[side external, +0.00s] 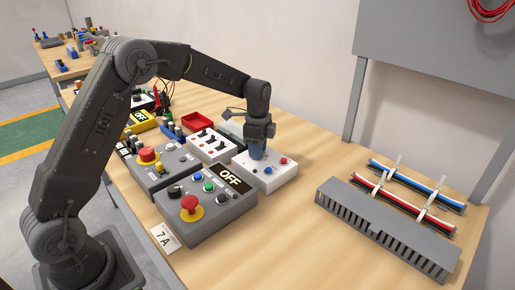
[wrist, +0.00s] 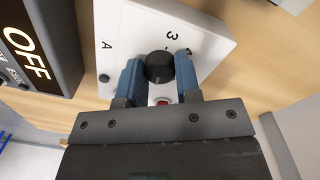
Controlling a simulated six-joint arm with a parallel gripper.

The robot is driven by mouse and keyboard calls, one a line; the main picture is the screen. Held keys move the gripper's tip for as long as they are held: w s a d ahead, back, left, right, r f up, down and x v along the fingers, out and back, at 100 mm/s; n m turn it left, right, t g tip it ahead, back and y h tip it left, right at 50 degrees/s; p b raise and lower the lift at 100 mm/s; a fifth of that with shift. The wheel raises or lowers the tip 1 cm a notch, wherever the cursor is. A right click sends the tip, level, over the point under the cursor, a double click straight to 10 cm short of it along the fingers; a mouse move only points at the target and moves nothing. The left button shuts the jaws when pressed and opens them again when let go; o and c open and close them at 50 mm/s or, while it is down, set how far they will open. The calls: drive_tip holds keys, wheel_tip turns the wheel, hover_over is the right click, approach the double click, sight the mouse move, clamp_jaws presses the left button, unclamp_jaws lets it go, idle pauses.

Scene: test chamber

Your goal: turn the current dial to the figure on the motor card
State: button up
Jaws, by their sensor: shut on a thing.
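The white dial box (side external: 281,181) stands on the bench under my gripper (side external: 257,153) in the side view. In the wrist view, the box face (wrist: 118,28) carries a printed 3 and an A. My gripper (wrist: 159,64) has its blue fingers shut on the round black dial knob (wrist: 159,67), one on each side. The fingers hide part of the scale, and I cannot tell which figure the knob points at. A white card (side external: 165,237) reading "7 A" lies at the bench's near edge in the side view.
A grey control box (side external: 205,226) with an OFF display and a red emergency button stands close beside the white box. A switch box (side external: 211,146) and a red tray (side external: 197,122) are behind. A slotted grey duct (side external: 385,232) lies at right.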

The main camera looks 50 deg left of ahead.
drive_tip(key=shift+w+r+m, duration=0.1)
drive_tip(key=shift+m, duration=0.3)
drive_tip(key=o, duration=0.9)
wheel_tip(320, 180, up, 14)
drive_tip(key=shift+w+a+f, duration=0.1)
drive_tip(key=shift+w+f, duration=0.05)
idle(0.4)
